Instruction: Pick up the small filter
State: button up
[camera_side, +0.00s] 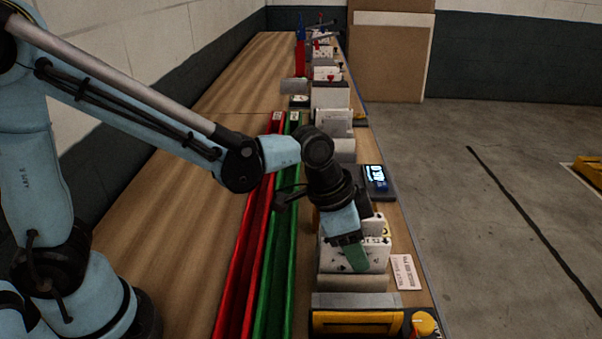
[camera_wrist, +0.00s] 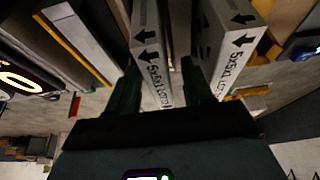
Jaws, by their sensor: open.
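Two white boxed filters with black arrows and size print show in the wrist view, a left one (camera_wrist: 153,50) and a right one (camera_wrist: 232,45). Both prints look alike, so I cannot tell which is the small filter. My gripper (camera_wrist: 159,72) is open, and its two dark green fingers appear on either side of the left box's printed edge. I cannot tell whether they touch it. In the side view my gripper (camera_side: 355,258) points down at the front white box (camera_side: 374,257) and covers part of it. Another white box (camera_side: 374,224) stands just behind.
A red rail (camera_side: 237,290) and a green rail (camera_side: 275,290) run along the bench left of the boxes. A yellow device (camera_side: 355,322) lies in front, and a blue-lit display (camera_side: 377,180) stands behind. A white card (camera_side: 405,272) lies to the right, by the bench edge.

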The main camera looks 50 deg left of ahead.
jog(key=shift+f, duration=0.25)
dwell(0.6)
jog(key=shift+c, duration=0.5)
grip_shut()
